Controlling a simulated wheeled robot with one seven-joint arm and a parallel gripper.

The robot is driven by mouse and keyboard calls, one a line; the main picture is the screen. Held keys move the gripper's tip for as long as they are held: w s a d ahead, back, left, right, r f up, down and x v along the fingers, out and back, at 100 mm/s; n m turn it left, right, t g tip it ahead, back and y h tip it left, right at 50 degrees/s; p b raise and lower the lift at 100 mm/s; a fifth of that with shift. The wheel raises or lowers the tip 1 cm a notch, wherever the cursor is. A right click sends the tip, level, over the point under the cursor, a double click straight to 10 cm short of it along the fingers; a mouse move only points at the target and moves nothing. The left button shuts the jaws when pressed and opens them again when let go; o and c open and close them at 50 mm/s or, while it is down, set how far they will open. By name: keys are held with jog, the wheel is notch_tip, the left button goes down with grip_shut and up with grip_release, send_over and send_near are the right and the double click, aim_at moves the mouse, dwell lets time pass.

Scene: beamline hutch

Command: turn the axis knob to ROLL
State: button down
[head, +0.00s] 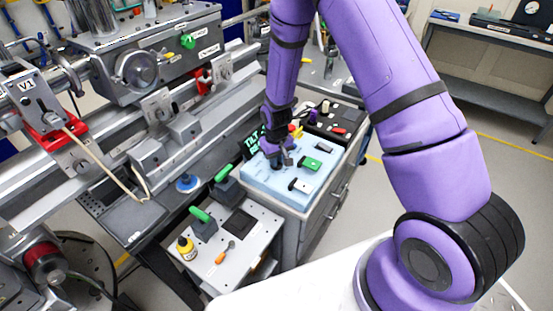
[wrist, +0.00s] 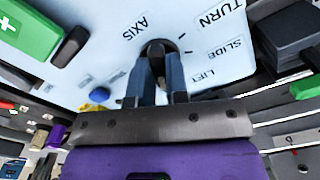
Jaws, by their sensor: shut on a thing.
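The axis knob (wrist: 156,47) is a small dark round knob on a light blue panel (wrist: 110,60), beside the printed word AXIS in the wrist view. TURN, SLIDE and LIFT are printed around it; I see no ROLL label, and I cannot tell which mark the knob points to. My gripper (wrist: 159,66) is shut on the knob, with one finger on each side. In the head view my gripper (head: 281,160) is down at the light blue panel (head: 256,183), and its fingers and wrist hide the knob.
A dark display (head: 252,143) with green letters stands behind the panel; its text is partly hidden. A green control (head: 311,164) and a white-and-black one (head: 300,186) are right of my gripper. A blue button (wrist: 99,94) is near the knob. A low cart (head: 228,262) stands in front.

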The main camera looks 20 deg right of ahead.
jog(key=m, duration=0.6)
jog(key=shift+m, duration=0.3)
dwell(0.5)
jog(key=c, duration=1.1)
grip_release()
notch_tip(320, 180, up, 11)
jog(key=shift+f, duration=0.1)
